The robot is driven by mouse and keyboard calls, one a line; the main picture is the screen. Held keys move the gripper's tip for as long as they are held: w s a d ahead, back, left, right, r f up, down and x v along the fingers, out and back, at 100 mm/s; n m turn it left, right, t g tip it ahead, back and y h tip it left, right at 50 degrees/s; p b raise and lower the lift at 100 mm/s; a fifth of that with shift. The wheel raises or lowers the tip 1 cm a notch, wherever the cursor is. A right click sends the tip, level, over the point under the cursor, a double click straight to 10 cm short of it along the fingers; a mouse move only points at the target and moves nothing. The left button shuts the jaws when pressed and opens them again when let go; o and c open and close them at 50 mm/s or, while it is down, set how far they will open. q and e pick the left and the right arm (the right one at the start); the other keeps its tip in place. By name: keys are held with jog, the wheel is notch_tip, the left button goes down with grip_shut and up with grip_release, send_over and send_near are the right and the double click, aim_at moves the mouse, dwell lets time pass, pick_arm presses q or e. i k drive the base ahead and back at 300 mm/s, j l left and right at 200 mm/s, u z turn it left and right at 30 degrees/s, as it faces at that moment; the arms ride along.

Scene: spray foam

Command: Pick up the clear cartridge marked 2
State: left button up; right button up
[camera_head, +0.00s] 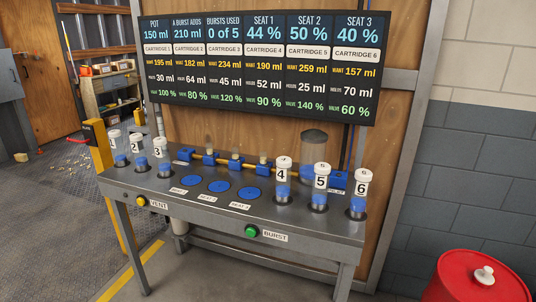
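The clear cartridge marked 2 (136,149) stands upright at the left end of the grey metal bench (240,225). It has a white cap, a white label with a black 2, and blue contents low down. The cartridge marked 1 (115,142) stands close to its left, and the cartridge marked 3 (159,155) close to its right. Neither of my grippers shows in the head view.
Cartridges 4 (282,178), 5 (319,188) and 6 (360,191) stand on the right half. Blue discs (218,186) lie between the groups. A pipe with blue fittings (235,163) runs behind. A yellow post (98,146) stands at the bench's left end. A red drum (465,283) stands at lower right.

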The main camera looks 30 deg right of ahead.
aim_at(136, 140)
jog(key=i+j+z, duration=0.15)
jog(key=j+z, duration=0.2)
jog(key=i+j+z, duration=0.1)
jog(key=j+z, duration=0.25)
jog(key=j, duration=0.25)
jog(key=j+z, duration=0.35)
jog(key=i+j, duration=0.05)
jog(key=j, duration=0.1)
